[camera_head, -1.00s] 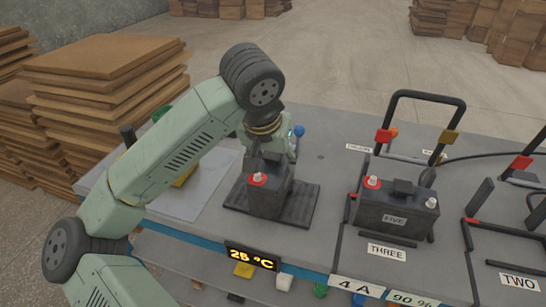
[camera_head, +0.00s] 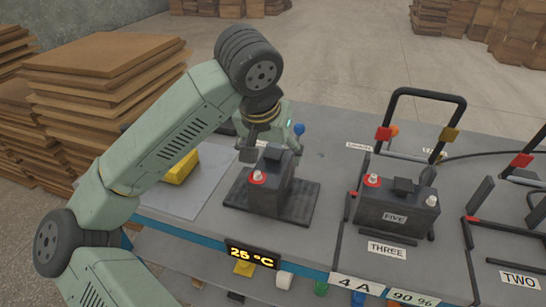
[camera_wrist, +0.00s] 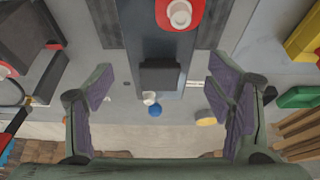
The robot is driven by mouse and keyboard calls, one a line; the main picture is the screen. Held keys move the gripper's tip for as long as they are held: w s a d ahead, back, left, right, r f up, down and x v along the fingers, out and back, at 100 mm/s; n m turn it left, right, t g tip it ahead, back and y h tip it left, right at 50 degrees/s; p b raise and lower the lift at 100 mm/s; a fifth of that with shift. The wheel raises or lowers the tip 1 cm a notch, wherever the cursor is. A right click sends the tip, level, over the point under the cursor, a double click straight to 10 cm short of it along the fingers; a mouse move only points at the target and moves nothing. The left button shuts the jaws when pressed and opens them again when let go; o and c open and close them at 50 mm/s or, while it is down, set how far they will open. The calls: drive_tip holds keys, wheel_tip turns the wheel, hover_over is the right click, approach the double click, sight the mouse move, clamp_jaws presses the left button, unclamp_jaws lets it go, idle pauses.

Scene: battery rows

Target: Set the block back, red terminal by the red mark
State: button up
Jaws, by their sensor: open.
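A black block (camera_head: 268,198) stands upright on a dark pad (camera_head: 304,205). Its red-ringed terminal (camera_head: 258,178) is at the near left end; the wrist view also shows this terminal (camera_wrist: 178,13), with the black handle (camera_wrist: 160,76) and a pale terminal (camera_wrist: 149,97) beyond. My gripper (camera_head: 270,143) is open and empty above and behind the block; in the wrist view its fingers (camera_wrist: 160,92) are apart on both sides of the block's far end. Another block (camera_head: 395,217), marked FIVE, stands in bay THREE. A small red mark (camera_head: 350,194) is on that bay's left side.
Bay TWO (camera_head: 515,245) at the right looks empty where visible. A yellow object (camera_head: 181,167) lies on a light sheet (camera_head: 205,190) at the left.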

drive_tip(key=v, duration=0.9)
drive_tip(key=shift+s+r+b, duration=0.2)
drive_tip(key=shift+r+b, duration=0.2)
drive_tip(key=shift+b, duration=0.05)
